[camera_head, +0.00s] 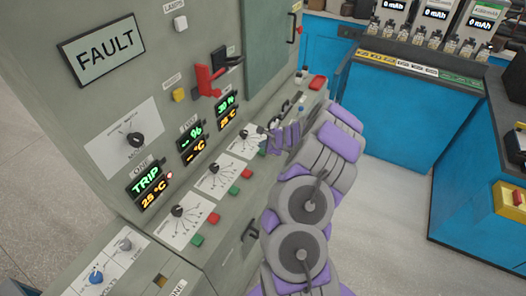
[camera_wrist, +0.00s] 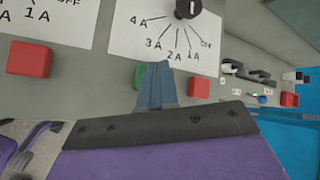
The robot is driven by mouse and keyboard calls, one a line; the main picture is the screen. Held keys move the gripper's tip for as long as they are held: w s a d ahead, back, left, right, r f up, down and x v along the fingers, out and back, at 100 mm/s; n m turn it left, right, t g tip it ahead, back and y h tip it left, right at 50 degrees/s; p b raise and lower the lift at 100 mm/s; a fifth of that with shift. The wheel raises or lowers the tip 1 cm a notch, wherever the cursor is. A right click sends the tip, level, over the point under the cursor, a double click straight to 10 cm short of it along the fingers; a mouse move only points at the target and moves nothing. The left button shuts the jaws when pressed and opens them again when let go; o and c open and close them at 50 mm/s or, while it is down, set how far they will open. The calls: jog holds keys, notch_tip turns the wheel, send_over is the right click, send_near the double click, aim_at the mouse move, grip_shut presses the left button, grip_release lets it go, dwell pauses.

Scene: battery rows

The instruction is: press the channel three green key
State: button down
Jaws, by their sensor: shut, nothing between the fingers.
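My gripper (camera_head: 270,133) is shut and empty at the far, third dial plate of the panel in the head view. In the wrist view its closed fingertips (camera_wrist: 156,68) lie over the right part of a green key (camera_wrist: 139,75), hiding that part. I cannot tell whether they touch it. This key sits below a black dial (camera_wrist: 188,8) marked 4A to 1A and OFF. A red key (camera_wrist: 198,87) is just right of the fingers. Another red key (camera_wrist: 28,58) is at the left, under the neighbouring dial plate.
In the head view, nearer channels have green keys (camera_head: 197,240) and red keys (camera_head: 214,218). A red lever (camera_head: 208,80) projects from the panel above. A FAULT sign (camera_head: 103,48) is at upper left. Blue benches (camera_head: 405,118) stand right, with open floor between.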

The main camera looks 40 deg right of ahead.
jog(key=shift+a, duration=0.15)
jog(key=shift+f, duration=0.35)
jog(key=shift+f+b, duration=0.4)
dwell(0.9)
jog(key=shift+r, duration=0.1)
jog(key=shift+r+p, duration=0.7)
jog(key=shift+r, duration=0.05)
notch_tip(320, 180, up, 5)
jog(key=p, duration=0.4)
jog(key=shift+r, duration=0.1)
